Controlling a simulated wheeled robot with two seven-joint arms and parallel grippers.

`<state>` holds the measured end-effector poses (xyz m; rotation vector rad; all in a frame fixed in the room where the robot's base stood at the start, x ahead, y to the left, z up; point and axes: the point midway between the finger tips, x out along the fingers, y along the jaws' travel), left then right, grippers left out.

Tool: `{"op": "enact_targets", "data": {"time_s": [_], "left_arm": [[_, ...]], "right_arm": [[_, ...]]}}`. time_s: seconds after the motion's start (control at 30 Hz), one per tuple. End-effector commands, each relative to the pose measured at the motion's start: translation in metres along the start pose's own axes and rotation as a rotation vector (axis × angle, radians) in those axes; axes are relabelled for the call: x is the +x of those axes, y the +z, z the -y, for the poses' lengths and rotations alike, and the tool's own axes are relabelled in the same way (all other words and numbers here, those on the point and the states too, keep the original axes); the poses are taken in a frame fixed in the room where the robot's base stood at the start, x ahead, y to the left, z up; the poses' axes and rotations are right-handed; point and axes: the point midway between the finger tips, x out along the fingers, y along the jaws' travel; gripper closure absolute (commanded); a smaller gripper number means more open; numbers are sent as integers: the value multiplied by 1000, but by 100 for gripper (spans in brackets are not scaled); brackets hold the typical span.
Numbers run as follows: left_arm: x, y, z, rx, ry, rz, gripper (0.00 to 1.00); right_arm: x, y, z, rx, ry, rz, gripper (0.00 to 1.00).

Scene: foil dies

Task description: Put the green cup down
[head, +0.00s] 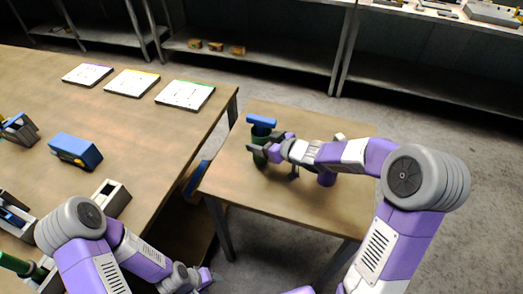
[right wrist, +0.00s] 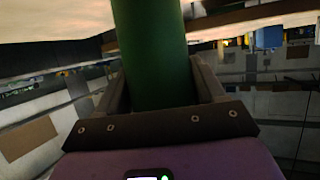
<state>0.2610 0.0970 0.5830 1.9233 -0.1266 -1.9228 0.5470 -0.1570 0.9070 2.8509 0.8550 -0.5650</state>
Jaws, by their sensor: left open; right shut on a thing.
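The green cup (head: 260,159) is over the small table (head: 330,208) in the head view, near that table's far left part. My right gripper (head: 264,148) is shut around the cup's side. The cup looks upright; whether its base touches the tabletop cannot be told. In the right wrist view the green cup (right wrist: 150,50) fills the space between the two dark fingers (right wrist: 160,92). My left gripper (head: 205,278) is open and empty, low in the head view, in front of the small table and away from the cup.
A blue T-shaped piece (head: 261,120) shows at the cup's top; whether it stands in or behind it is unclear. Shelves stand behind.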

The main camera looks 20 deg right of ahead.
Motion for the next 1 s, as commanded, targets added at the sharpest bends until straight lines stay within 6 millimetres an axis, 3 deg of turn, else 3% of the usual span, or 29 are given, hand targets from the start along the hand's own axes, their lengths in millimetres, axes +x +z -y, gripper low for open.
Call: {"op": "enact_targets", "data": {"time_s": [0.17,0.53,0.57,0.7,1.0], "left_arm": [[17,-1,6,0,0,0,45],[17,-1,6,0,0,0,45],[16,-1,6,0,0,0,45],[16,-1,6,0,0,0,45],[15,-1,6,0,0,0,45]], "right_arm": [[10,23,1,-1,-2,-3,63],[11,25,0,-2,-1,-3,63],[11,26,0,0,-1,2,27],[11,26,0,0,-1,1,6],[10,24,0,-1,-1,1,6]]}}
